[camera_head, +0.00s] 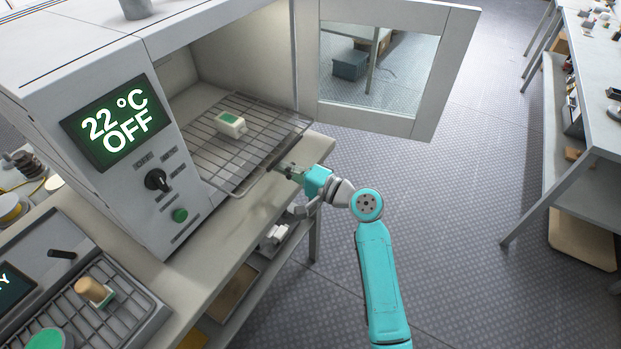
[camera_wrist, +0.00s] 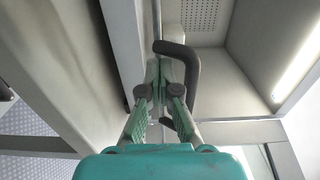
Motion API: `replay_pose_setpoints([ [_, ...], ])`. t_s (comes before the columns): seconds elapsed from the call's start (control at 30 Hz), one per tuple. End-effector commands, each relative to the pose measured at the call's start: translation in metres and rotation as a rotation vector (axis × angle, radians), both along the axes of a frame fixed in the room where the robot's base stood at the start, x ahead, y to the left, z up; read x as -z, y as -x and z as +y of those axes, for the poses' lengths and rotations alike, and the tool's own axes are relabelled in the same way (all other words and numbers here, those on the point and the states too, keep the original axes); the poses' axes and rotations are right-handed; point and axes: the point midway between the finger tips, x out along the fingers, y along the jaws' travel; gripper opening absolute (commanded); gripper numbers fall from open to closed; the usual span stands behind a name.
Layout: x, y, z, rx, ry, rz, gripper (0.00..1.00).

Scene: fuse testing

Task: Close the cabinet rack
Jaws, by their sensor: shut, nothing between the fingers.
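The wire rack (camera_head: 256,131) is slid partly out of the open grey cabinet (camera_head: 150,160). A small white and green block (camera_head: 230,124) sits on the rack. My gripper (camera_head: 283,168) is at the rack's front edge, low and on its near side. In the wrist view my gripper (camera_wrist: 160,72) is shut with nothing between its fingers. A dark bent handle (camera_wrist: 188,62) is close beside the fingertips there; I cannot tell whether they touch.
The cabinet door (camera_head: 437,75) with its window stands wide open to the right. The cabinet display (camera_head: 117,123) reads 22 °C OFF. A bench (camera_head: 270,205) runs under the cabinet. Another table (camera_head: 583,140) stands at the right, with open floor (camera_head: 460,190) between.

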Motion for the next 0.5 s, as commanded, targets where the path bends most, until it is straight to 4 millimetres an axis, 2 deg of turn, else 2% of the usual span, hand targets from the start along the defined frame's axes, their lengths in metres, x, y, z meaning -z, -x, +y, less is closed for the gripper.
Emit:
replay_pose_setpoints([
  [0.03,-0.001,-0.008,0.013,-0.005,0.001,-0.001,0.0],
  [0.2,-0.001,-0.033,0.047,-0.004,0.001,-0.001,0.0],
  [0.5,0.0,-0.063,0.087,-0.001,0.0,0.0,0.0],
])
